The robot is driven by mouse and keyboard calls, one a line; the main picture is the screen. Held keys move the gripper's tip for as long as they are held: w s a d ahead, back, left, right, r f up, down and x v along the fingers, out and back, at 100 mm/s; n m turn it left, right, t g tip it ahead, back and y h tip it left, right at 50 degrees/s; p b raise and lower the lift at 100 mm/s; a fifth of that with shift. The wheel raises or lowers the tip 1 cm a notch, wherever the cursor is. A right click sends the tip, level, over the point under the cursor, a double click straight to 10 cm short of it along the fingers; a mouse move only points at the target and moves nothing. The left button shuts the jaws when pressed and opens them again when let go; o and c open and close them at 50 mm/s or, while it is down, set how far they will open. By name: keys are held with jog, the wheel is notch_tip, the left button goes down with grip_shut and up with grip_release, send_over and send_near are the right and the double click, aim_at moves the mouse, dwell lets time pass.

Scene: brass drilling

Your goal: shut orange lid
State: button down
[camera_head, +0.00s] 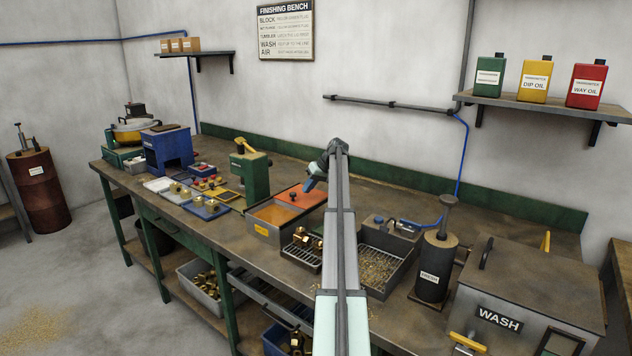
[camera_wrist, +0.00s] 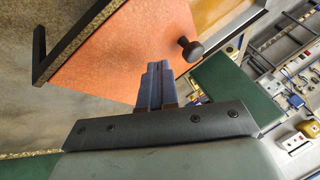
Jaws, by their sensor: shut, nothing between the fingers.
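The orange lid (camera_head: 304,198) is at the back right of a grey metal box (camera_head: 262,232) on the bench. The box's front left part is open, and its brownish inside shows. I cannot tell whether the lid lies flat or tilts. My gripper (camera_head: 309,185) is above the lid, near its dark knob. In the wrist view the lid (camera_wrist: 110,65) fills the upper left, with the round black knob (camera_wrist: 190,48) near its right edge. My gripper's fingers (camera_wrist: 155,68) are shut and empty, beside the knob and apart from it. I cannot tell whether they touch the lid.
A green press (camera_head: 250,175) stands left of the box. Brass parts (camera_head: 307,240) on a rack sit in front, and a tray of chips (camera_head: 378,270) is right. A dark cylinder (camera_head: 436,265) and the wash tank (camera_head: 525,290) stand farther right. My arm hides some bench.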

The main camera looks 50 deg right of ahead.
jog(key=shift+w+a+f, duration=0.1)
jog(key=shift+w+a, duration=0.2)
jog(key=shift+a, duration=0.3)
jog(key=shift+w+a+f, duration=0.1)
jog(key=shift+w+a, duration=0.15)
jog(key=shift+a, duration=0.3)
jog(key=a, duration=1.6)
jog(key=shift+a, duration=0.25)
jog(key=shift+a, duration=0.1)
jog(key=s+d+r, duration=0.6)
jog(key=s+r, duration=0.1)
jog(key=r, duration=0.2)
jog(key=shift+d, duration=0.3)
